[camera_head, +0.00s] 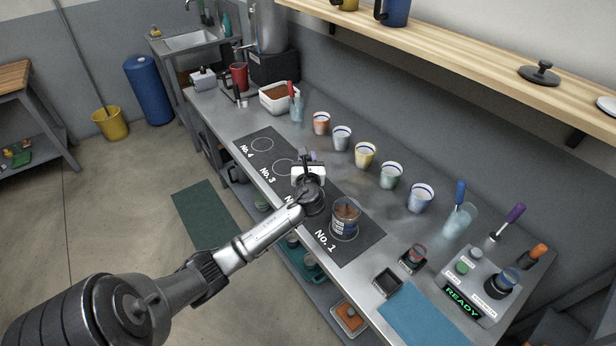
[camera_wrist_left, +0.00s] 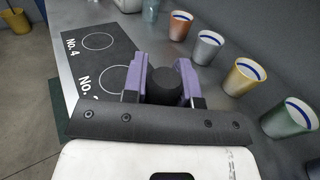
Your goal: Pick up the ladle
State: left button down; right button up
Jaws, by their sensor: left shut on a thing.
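My left gripper (camera_head: 309,160) is over the black mat (camera_head: 262,143), near the No. 2 and No. 3 places. In the left wrist view its purple fingers (camera_wrist_left: 167,84) are shut on a dark, round-ended handle (camera_wrist_left: 168,86). Only the handle's end shows between the fingers. The rest is hidden, so I cannot tell for sure that it is the ladle or whether it touches the mat. My right gripper is not in view.
An open can (camera_head: 345,215) with brown contents stands on the No. 1 place. Several coloured cups, including a yellow one (camera_head: 365,155), line the back of the counter. A white tub (camera_head: 278,99) and a control box (camera_head: 480,285) stand at opposite ends. A wooden shelf (camera_head: 450,52) hangs above.

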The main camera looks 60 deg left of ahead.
pick_arm(q)
jog(key=w+d+r+p, duration=0.3)
jog(key=w+d+r, duration=0.5)
jog(key=r, duration=0.3)
jog(key=shift+d, duration=0.2)
dwell(0.6)
